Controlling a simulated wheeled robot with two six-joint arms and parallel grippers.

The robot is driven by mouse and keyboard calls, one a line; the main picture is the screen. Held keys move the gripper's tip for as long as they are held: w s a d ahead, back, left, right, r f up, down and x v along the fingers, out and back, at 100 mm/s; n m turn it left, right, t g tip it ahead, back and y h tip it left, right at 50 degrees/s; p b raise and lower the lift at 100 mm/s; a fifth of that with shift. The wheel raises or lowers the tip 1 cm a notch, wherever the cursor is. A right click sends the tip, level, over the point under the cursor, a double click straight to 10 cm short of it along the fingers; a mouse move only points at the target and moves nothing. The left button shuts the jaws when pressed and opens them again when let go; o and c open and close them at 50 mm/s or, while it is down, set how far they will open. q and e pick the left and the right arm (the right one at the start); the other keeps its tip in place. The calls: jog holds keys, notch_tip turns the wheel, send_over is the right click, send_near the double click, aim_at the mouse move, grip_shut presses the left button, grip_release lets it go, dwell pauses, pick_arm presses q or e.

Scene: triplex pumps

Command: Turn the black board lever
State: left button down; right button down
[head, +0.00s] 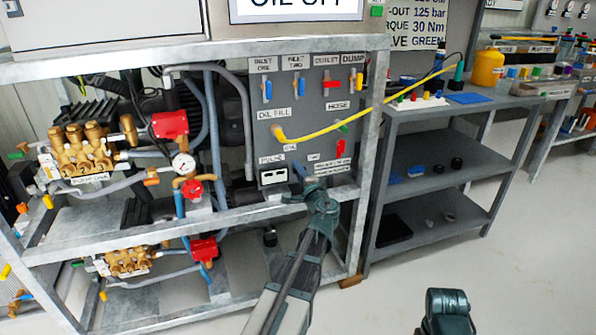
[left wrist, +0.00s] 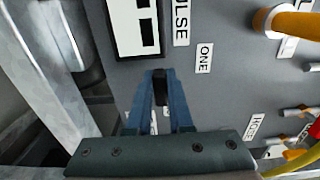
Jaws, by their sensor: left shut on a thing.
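The black board lever (left wrist: 160,82) shows in the left wrist view as a small dark piece between the blue fingertips of my left gripper (left wrist: 160,103), close to the board's face. My left gripper (head: 310,186) is shut on it, low on the grey board (head: 318,112). In the head view the gripper hides the lever, and I cannot tell how far it is turned. The ONE label (left wrist: 204,57) is to the right of the lever and the PULSE label is above it. My right gripper's fingers are not in view.
A yellow hose (head: 385,107) runs from the board across to the right bench. Blue, red and yellow levers sit along the board's top. A metal frame rail (head: 200,226) passes below the board; pumps and pipes fill the left. Floor at right is clear.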

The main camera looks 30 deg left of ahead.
pick_arm(q)
jog(key=shift+s, duration=0.1)
dwell(0.3)
jog(key=c, duration=1.1)
grip_release()
jog(key=v, duration=1.4)
